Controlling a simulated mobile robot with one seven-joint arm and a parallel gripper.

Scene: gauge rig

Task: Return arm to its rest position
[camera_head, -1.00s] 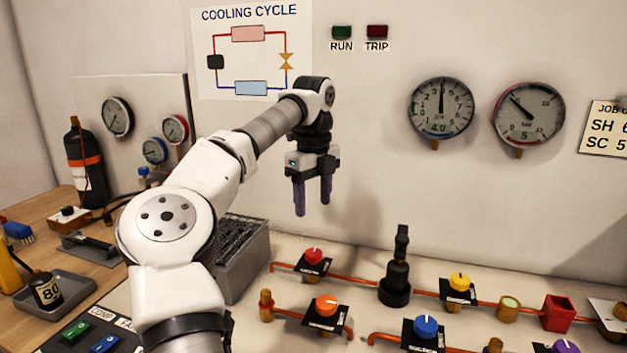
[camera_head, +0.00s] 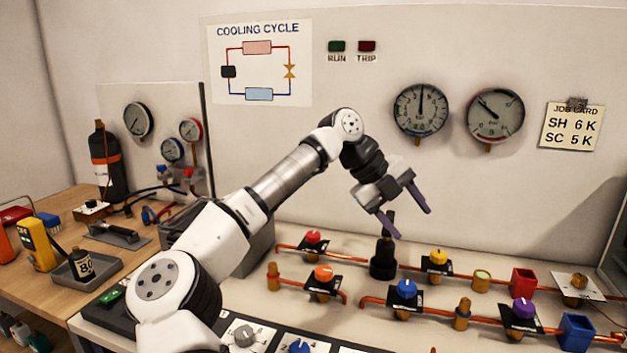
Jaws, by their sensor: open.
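My white arm (camera_head: 235,235) reaches from the lower left up over the bench. My gripper (camera_head: 408,217) hangs above the middle of the gauge rig, tilted down to the right. Its two dark purple fingers are spread, with nothing visible between them. In the picture, one finger overlaps the top of a black upright fitting (camera_head: 383,262); I cannot tell whether they touch.
Knobs in red (camera_head: 313,237), orange (camera_head: 323,273), yellow (camera_head: 438,257), blue (camera_head: 406,289) and purple (camera_head: 523,308) sit along copper pipes below my gripper. Two gauges (camera_head: 421,110) hang on the wall. A grey box (camera_head: 262,250) stands behind my arm. Tools lie on the wooden bench at left.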

